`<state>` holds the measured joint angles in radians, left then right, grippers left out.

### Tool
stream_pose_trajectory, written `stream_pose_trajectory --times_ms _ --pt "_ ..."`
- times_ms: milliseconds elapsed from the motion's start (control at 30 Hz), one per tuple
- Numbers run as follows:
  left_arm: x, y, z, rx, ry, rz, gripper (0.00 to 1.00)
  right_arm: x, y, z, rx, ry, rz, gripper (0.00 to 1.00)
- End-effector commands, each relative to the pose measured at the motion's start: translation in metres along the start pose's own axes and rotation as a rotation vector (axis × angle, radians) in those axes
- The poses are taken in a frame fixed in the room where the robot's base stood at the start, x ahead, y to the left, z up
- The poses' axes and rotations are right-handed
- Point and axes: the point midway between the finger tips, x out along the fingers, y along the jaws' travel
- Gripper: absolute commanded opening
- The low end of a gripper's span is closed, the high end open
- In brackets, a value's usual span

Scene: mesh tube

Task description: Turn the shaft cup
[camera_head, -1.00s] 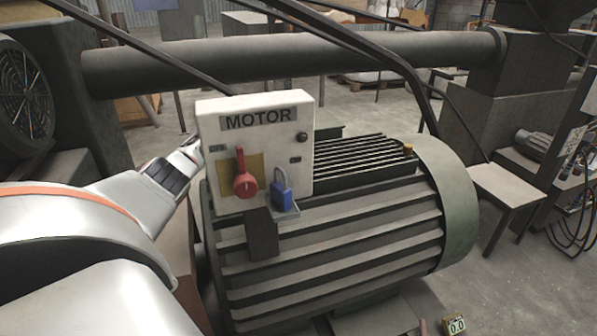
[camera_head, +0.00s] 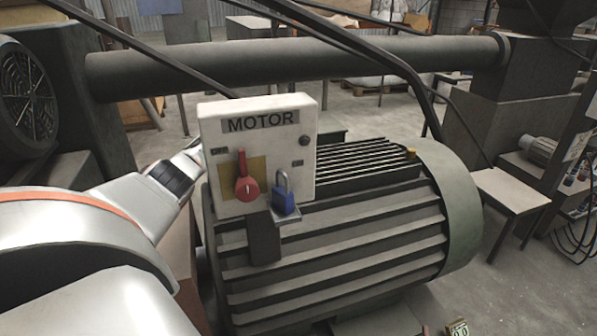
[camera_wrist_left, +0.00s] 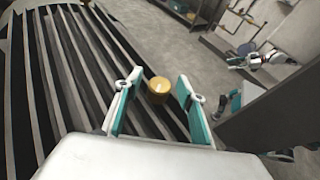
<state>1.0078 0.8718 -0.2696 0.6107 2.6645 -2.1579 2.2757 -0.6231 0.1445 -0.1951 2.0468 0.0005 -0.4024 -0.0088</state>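A brass-yellow cup (camera_wrist_left: 158,87), likely the shaft cup, shows in the left wrist view between and beyond the fingertips of my left gripper (camera_wrist_left: 157,90). The two teal-padded fingers are apart, one on each side of it; contact is not visible. A small brass fitting (camera_head: 410,153) stands on the green motor (camera_head: 345,235) in the head view; I cannot tell if it is the same piece. In the head view my left arm runs behind the MOTOR box, and its gripper is hidden. A small silver arm end, probably my right gripper (camera_wrist_left: 247,61), shows in the left wrist view.
The MOTOR box (camera_head: 258,150), with a red switch (camera_head: 246,187) and blue padlock (camera_head: 285,199), stands in front of the motor. A thick pipe (camera_head: 290,66) crosses behind. A small table (camera_head: 510,188) is at the right. Dark and light ribs fill the left wrist view's left side.

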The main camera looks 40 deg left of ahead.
Motion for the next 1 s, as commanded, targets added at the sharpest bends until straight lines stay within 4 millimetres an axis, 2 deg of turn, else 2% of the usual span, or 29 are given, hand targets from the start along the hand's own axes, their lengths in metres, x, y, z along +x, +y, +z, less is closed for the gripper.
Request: stream_pose_trajectory --times_ms 167,400,600,800,1000 --pt "-0.007 0.001 0.014 0.003 0.001 0.002 0.39 0.000 0.000 0.000 0.000 0.000 0.001 0.44" --pt "-0.023 0.000 0.056 0.004 0.001 0.001 0.39 0.001 0.001 0.000 0.001 0.000 0.002 0.44" --pt "-0.034 0.000 0.082 0.002 0.001 0.000 0.39 0.001 0.001 0.000 0.001 0.000 0.003 0.44" --pt "-0.038 0.000 0.092 0.000 0.001 -0.001 0.39 0.001 0.001 0.000 0.001 0.000 0.003 0.44" --pt "-0.038 0.000 0.092 0.000 0.000 -0.001 0.39 0.001 0.001 0.000 0.001 0.000 0.003 0.44"
